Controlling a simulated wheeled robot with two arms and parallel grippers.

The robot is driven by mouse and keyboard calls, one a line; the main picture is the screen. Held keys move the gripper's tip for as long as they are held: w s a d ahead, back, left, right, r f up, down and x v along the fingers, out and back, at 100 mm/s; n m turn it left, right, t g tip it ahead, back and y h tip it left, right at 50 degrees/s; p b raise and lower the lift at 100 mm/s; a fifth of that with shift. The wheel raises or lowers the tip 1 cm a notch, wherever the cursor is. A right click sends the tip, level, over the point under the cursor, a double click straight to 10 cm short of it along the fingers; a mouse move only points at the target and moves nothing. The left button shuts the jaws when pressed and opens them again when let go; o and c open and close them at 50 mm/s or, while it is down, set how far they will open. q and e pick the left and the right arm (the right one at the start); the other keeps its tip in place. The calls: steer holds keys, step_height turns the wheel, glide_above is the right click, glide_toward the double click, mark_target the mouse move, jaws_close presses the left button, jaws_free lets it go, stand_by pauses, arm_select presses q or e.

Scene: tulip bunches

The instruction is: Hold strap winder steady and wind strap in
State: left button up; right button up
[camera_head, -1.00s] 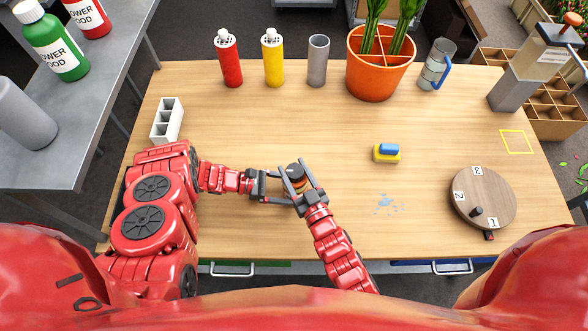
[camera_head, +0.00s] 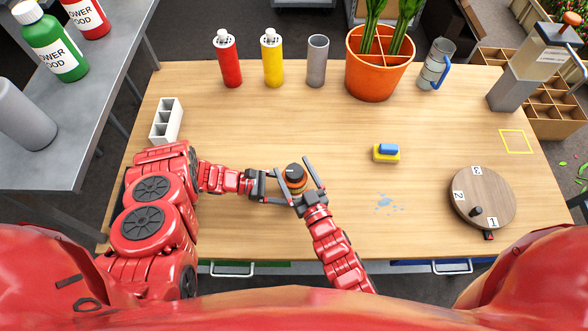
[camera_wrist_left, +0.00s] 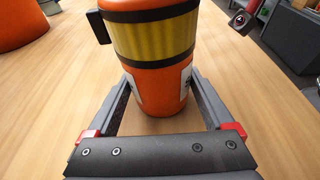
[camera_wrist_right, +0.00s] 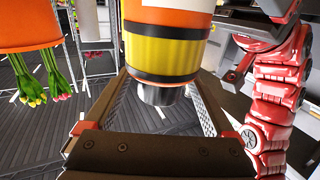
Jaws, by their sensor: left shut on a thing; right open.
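The strap winder (camera_head: 294,179) is an orange cylinder with a dark knob on top, standing on the wooden table at centre. In the left wrist view the winder (camera_wrist_left: 152,45) shows a yellow strap band between black rings, with a black tab at its side. My left gripper (camera_head: 277,190) is shut on its lower body from the left. My right gripper (camera_head: 299,177) is open, its fingers on either side of the winder's top from the front right. In the right wrist view the winder (camera_wrist_right: 165,45) appears between the open fingers, with the dark knob towards them.
A blue and yellow sponge (camera_head: 387,153) and a wet patch (camera_head: 388,204) lie to the right. A round wooden turntable (camera_head: 483,198) stands further right. A white divided box (camera_head: 167,121) is at left. Cans and an orange pot (camera_head: 379,63) line the back edge.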

steer(key=v, duration=1.2)
arm_select(q)
steer(key=o, duration=0.9)
steer(key=shift+a, duration=0.1)
